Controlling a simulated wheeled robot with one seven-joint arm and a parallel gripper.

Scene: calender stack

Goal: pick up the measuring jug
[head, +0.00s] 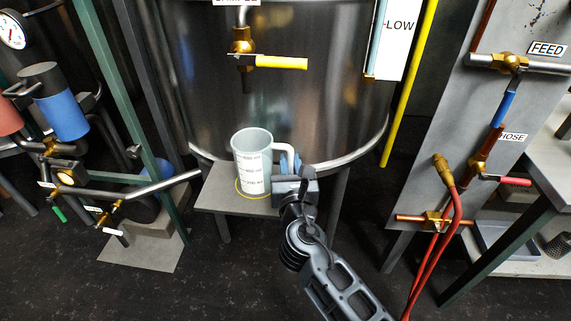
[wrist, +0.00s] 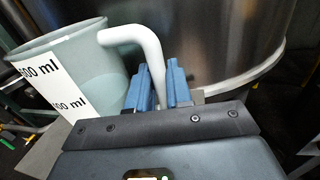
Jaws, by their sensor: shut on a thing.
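The measuring jug (head: 252,165) is a translucent pale cup with a white graduated label and a white handle on its right side. It stands upright at a small grey shelf in front of the steel tank, over a yellow ring marking; I cannot tell whether it touches the shelf. My gripper (head: 286,172) reaches in from the lower right and is shut on the jug's handle. In the wrist view, the jug (wrist: 85,65) is at the left and its handle runs down between the blue fingers (wrist: 160,85). The handle's lower part is hidden.
The steel tank (head: 290,90) rises right behind the jug. A brass valve with a yellow lever (head: 280,62) hangs above it. The grey shelf (head: 215,195) has bare room at its left. A panel with red hoses (head: 440,240) stands at the right, and pipework at the left.

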